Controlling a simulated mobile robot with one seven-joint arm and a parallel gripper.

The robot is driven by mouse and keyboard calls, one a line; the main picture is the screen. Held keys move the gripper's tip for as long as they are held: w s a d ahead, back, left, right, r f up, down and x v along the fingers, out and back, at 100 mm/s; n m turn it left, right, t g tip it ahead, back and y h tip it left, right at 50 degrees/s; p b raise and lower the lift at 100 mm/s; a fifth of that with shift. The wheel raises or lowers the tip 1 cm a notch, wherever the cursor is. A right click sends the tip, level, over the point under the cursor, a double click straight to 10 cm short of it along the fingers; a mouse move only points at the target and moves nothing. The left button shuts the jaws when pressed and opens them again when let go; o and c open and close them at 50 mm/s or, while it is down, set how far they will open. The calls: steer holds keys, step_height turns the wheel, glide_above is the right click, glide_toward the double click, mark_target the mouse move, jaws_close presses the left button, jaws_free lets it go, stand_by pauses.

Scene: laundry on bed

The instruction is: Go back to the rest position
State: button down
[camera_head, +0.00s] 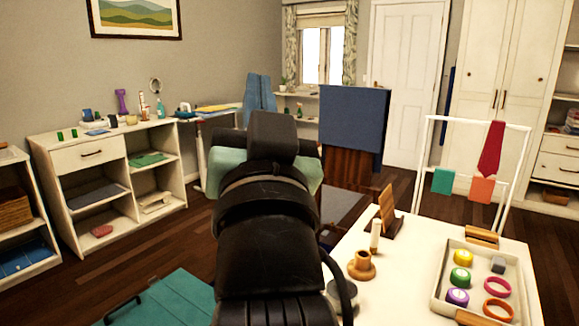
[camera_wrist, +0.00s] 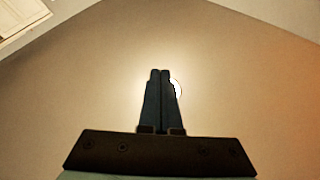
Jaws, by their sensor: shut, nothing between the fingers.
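My gripper (camera_wrist: 160,75) shows in the wrist view with its two dark fingers together and nothing between them. It points up at a plain, pale surface that looks like the ceiling, with a bright glow behind the fingertips. In the head view my black arm rises in the middle of the picture. The gripper's fingers are hidden there behind the arm.
A white table (camera_head: 400,295) with a tray (camera_head: 440,262) of small coloured items stands close on the right. A white rack (camera_head: 425,150) with hanging cloths is behind it. A white shelf unit (camera_head: 52,165) stands at the left. Dark wooden floor (camera_head: 140,255) shows between.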

steer(key=s+d+r+n+t+h+p, duration=0.1)
steer(key=s+d+r+t+h+p, duration=0.2)
steer(key=s+r, duration=0.7)
step_height(320, 180, up, 14)
steer(key=s+t+p, duration=0.1)
steer(key=p, duration=1.4)
steer(key=shift+s+r, duration=0.15)
steer(key=shift+s, duration=0.1)
